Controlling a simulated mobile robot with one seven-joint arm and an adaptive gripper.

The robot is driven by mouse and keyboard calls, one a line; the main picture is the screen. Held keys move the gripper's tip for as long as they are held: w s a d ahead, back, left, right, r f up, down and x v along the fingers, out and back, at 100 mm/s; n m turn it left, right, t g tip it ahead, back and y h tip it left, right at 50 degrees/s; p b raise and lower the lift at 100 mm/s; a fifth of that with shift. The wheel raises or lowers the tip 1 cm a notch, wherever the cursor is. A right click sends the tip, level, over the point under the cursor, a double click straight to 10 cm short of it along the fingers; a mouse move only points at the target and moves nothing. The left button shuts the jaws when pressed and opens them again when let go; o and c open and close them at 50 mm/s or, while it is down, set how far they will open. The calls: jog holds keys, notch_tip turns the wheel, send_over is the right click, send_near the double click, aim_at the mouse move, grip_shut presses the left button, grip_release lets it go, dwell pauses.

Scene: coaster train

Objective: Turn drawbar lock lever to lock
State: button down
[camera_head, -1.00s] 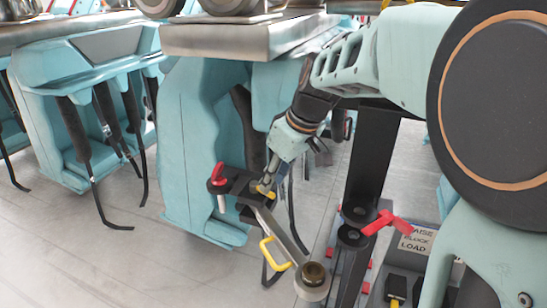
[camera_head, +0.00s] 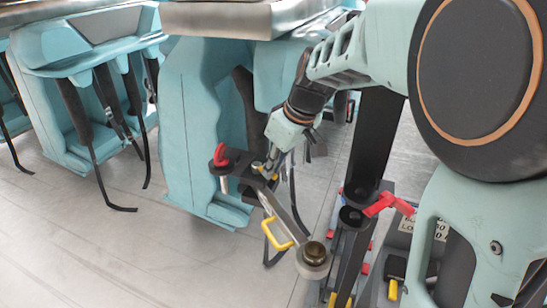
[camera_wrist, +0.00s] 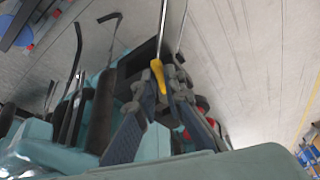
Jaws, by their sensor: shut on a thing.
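The drawbar (camera_head: 288,222) slopes from a dark coupling block (camera_head: 240,168) down to a round metal eye (camera_head: 313,258). My gripper (camera_head: 268,168) is at the right end of that block, pointing down. In the wrist view my gripper (camera_wrist: 162,88) is shut on a yellow lever (camera_wrist: 157,72), which shows between the fingertips. I take it to be the drawbar lock lever. In the head view the fingers mostly hide it, and its exact angle cannot be told.
A red-handled pin (camera_head: 220,155) stands at the block's left end. A yellow loop handle (camera_head: 277,235) is on the drawbar. A red lever (camera_head: 385,203) sits on a black post at right. Teal seats (camera_head: 85,100) stand at left; grey floor (camera_head: 80,240) lies open in front.

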jog(key=m, duration=0.1)
jog(key=s+a+m, duration=0.1)
jog(key=m+t+h, duration=0.1)
jog(key=m, duration=0.1)
jog(key=shift+s+a+p, duration=0.15)
jog(key=shift+a+p, duration=0.15)
jog(key=shift+p, duration=0.1)
jog(key=m, duration=0.1)
jog(key=a+m+h, duration=0.1)
jog(key=m, duration=0.1)
jog(key=shift+s+a+m+t+h, duration=0.25)
jog(key=shift+a+m+t+h, duration=0.05)
jog(key=shift+a+m+t, duration=0.1)
jog(key=a+m+h+b, duration=0.1)
jog(key=m, duration=0.2)
jog(key=shift+a+b, duration=0.2)
jog(key=shift+b, duration=0.1)
jog(key=shift+w+a+m+h+b, duration=0.1)
jog(key=shift+a+m+h+b, duration=0.2)
jog(key=shift+m, duration=0.45)
jog(key=shift+w+a+m+h+b, duration=0.1)
jog(key=shift+a+m+h+b, duration=0.2)
jog(key=shift+m, duration=0.45)
jog(key=c, duration=2)
grip_release()
